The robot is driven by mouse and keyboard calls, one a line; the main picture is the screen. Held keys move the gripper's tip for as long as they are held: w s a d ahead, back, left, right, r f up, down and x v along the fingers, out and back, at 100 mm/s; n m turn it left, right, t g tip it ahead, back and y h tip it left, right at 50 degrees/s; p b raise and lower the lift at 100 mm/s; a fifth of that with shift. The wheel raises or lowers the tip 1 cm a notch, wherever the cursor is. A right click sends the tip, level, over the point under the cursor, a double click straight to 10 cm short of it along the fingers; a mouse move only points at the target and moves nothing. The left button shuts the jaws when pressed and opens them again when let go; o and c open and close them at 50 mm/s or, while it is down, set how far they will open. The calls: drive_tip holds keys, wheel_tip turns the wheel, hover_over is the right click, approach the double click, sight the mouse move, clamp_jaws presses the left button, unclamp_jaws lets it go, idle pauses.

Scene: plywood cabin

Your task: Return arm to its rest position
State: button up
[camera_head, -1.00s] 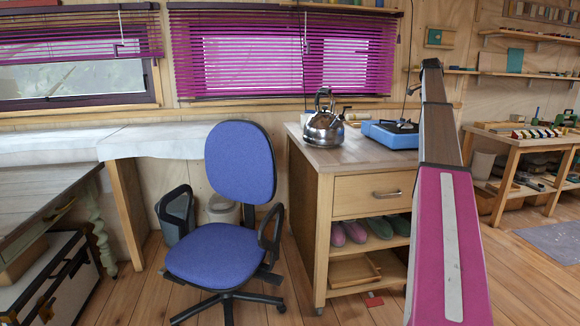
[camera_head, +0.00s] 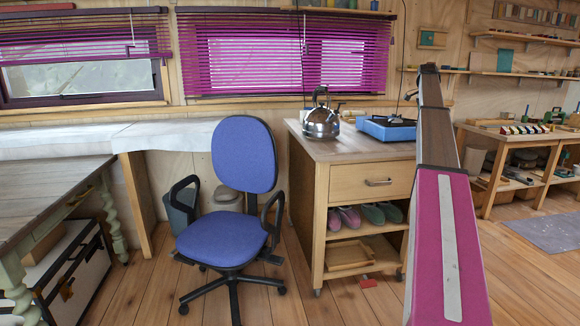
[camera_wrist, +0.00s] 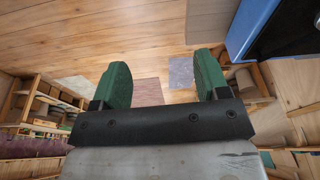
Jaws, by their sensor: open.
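My gripper (camera_wrist: 162,62) shows in the wrist view. Its two green fingers stand wide apart with nothing between them, so it is open and empty. In the head view a long magenta and brown part of my own body rises at the right, in front of the wooden cabinet's right edge. My gripper cannot be made out in the head view.
A wooden cabinet (camera_head: 343,190) carries a kettle (camera_head: 321,122) and a blue stove (camera_head: 387,129). A blue office chair (camera_head: 222,243) stands left of it. A table (camera_head: 45,192) is at far left, a workbench (camera_head: 520,139) at right. Plank floor (camera_head: 330,305) in front is open.

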drive_tip(key=s+a+f+n, duration=0.3)
drive_tip(key=s+a+f, duration=0.3)
drive_tip(key=a+f, duration=0.45)
drive_tip(key=s+a+f+n+y, duration=0.15)
drive_tip(key=s+a+f, duration=0.45)
drive_tip(key=f, duration=0.8)
drive_tip(key=s+a+f+n, duration=0.3)
drive_tip(key=s+a+f, duration=0.2)
drive_tip(key=a+f, duration=0.6)
drive_tip(key=s+a+f+n, duration=0.2)
drive_tip(key=s+a+f, duration=0.3)
drive_tip(key=s, duration=0.4)
drive_tip(key=s+a+f+n, duration=0.3)
drive_tip(key=s+a+f, duration=0.2)
drive_tip(key=s, duration=0.5)
drive_tip(key=s+a+f+n, duration=0.2)
drive_tip(key=s+a+f, duration=0.3)
drive_tip(key=s+f, duration=0.3)
drive_tip(key=shift+s+a+f+g+y, duration=0.25)
drive_tip(key=shift+s+a+g+y, duration=0.15)
drive_tip(key=shift+s, duration=0.45)
drive_tip(key=shift+n, duration=0.25)
